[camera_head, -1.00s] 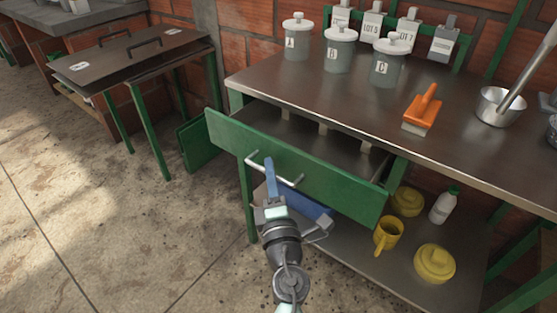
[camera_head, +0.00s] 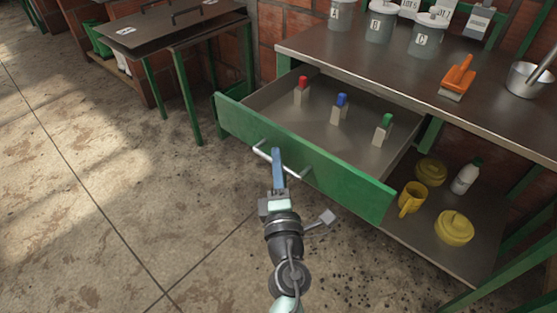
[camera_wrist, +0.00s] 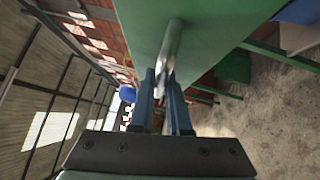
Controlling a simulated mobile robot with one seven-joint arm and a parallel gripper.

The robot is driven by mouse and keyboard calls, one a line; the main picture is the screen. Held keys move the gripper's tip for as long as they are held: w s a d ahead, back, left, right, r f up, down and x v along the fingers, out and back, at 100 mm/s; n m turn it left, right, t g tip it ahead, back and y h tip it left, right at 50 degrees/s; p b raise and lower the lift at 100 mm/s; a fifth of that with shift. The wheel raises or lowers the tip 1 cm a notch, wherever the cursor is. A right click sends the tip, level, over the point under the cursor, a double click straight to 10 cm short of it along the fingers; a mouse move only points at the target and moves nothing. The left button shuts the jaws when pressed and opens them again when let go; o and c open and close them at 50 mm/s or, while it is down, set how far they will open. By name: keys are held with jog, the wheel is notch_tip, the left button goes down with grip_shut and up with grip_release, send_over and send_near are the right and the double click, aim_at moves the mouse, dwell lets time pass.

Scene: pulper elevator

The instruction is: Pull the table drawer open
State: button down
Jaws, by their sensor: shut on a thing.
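The table drawer (camera_head: 300,160) has a green front and a grey metal tray, and it stands well out from under the metal-topped table (camera_head: 400,72). A silver bar handle (camera_head: 283,163) is fixed to its front. My gripper (camera_head: 276,152) is at the handle, left of the front's middle, and is shut on the bar. In the wrist view my blue fingers (camera_wrist: 162,82) close around the handle (camera_wrist: 172,50), which runs up to the green drawer front (camera_wrist: 215,30). Inside the drawer stand a red-topped (camera_head: 302,91), a blue-topped (camera_head: 340,108) and a green-topped piece (camera_head: 383,129).
Lidded grey canisters (camera_head: 380,25), an orange brush (camera_head: 457,78) and a metal pot (camera_head: 528,78) stand on the table. The lower shelf holds a yellow mug (camera_head: 412,199), yellow lidded pots (camera_head: 454,228) and a white bottle (camera_head: 466,177). Open floor lies at the left.

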jog(key=shift+d, duration=0.1)
jog(key=c, duration=0.9)
grip_release()
jog(key=v, duration=1.3)
